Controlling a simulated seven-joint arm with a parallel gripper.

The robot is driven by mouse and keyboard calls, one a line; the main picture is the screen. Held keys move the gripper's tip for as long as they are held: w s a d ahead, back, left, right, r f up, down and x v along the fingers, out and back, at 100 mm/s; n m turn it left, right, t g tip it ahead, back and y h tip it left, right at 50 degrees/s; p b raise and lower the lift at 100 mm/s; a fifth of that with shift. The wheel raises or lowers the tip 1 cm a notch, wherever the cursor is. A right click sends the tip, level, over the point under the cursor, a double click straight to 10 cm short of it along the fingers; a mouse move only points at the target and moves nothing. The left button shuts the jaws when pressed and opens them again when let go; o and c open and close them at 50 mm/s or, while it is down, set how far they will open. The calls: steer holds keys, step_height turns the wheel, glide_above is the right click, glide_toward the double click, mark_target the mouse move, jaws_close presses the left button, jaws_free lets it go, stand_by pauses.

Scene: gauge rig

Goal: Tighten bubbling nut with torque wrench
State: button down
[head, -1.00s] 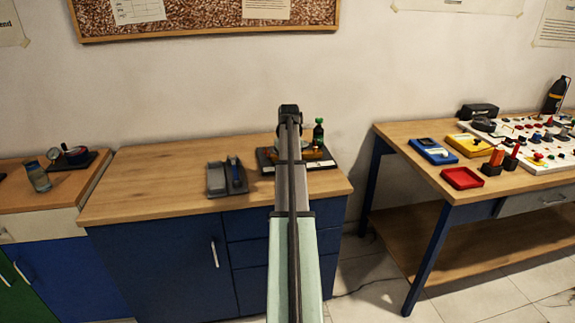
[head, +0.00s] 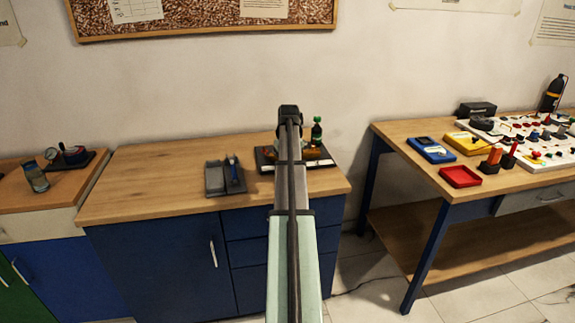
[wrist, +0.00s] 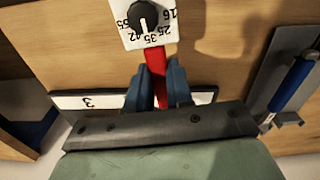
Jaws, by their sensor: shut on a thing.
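In the wrist view, the two blue fingers of my gripper (wrist: 157,82) are shut on a narrow red handle (wrist: 155,58). The handle runs up to a white plate (wrist: 129,39) with a black dial knob (wrist: 143,16) and numbers around it. I cannot tell whether this is the torque wrench. In the head view, my arm hides the gripper and part of a dark-based rig (head: 264,158) on the wooden bench. An orange piece (head: 316,153) of the rig shows beside my arm. No nut or bubbling can be made out.
A grey tray (head: 213,180) with a blue-handled tool (head: 234,173) lies left of the rig. A green-capped bottle (head: 316,131) stands behind it. The bench's left part is clear. A second bench (head: 405,150) at right carries trays and a panel.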

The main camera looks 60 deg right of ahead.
steer(key=shift+s+a, duration=0.95)
steer(key=shift+s, duration=0.3)
steer(key=shift+r, duration=0.1)
steer(key=shift+r, duration=2.15)
